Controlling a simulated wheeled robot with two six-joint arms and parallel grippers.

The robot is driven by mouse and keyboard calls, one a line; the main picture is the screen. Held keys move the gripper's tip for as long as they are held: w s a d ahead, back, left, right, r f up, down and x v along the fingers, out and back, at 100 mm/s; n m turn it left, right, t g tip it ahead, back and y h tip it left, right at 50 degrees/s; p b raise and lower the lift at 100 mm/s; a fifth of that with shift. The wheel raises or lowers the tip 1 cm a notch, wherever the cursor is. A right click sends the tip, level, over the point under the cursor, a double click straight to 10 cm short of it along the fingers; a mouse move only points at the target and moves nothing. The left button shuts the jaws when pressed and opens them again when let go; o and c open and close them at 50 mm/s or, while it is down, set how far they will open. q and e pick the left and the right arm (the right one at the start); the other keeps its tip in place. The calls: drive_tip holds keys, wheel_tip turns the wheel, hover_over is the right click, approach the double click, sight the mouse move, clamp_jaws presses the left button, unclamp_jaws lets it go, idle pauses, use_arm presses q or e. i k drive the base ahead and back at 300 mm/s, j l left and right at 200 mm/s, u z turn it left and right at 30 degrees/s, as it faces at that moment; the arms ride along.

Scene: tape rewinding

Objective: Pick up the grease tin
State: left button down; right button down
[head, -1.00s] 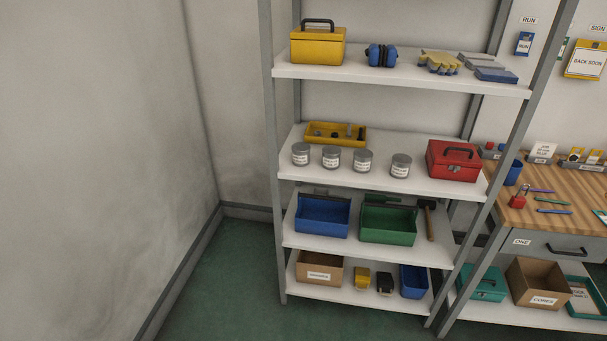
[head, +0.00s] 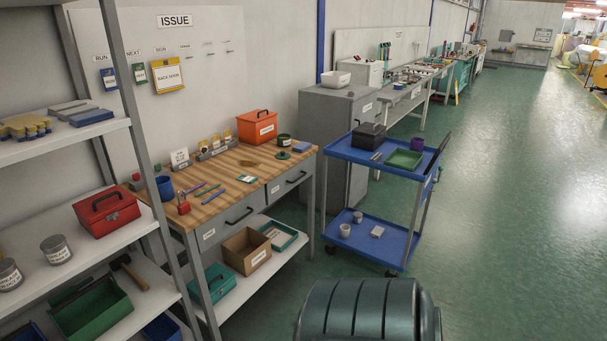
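Two grey lidded tins with white labels stand on the shelf at the left in the head view, one (head: 56,250) near the red toolbox and one (head: 10,274) at the left edge. A small dark tin with a pale band (head: 285,141) stands at the far right of the wooden workbench, beside the orange box. A flat dark green disc (head: 283,156) lies in front of it. The labels are too small to read, so I cannot tell which tin holds grease. Neither of my grippers is in view.
The workbench (head: 228,178) has drawers and a lower shelf with boxes. A blue trolley (head: 345,153) with a dark box and green tray stands to its right. A dark ribbed drum (head: 365,312) is at the bottom centre. Open green floor (head: 510,200) lies to the right.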

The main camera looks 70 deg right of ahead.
sight(358, 216)
drive_tip(key=z, duration=3.75)
drive_tip(key=i+z, duration=0.35)
drive_tip(key=i, duration=1.15)
drive_tip(key=i+l, duration=0.1)
drive_tip(key=i, duration=1.9)
drive_tip(key=i+l+u, duration=0.1)
drive_tip(key=i+u, duration=0.15)
drive_tip(key=i, duration=0.2)
drive_tip(key=i+l+u, duration=0.15)
drive_tip(key=i+u, duration=0.15)
drive_tip(key=i+l+u, duration=0.25)
drive_tip(key=i, duration=0.3)
drive_tip(key=u, duration=2.15)
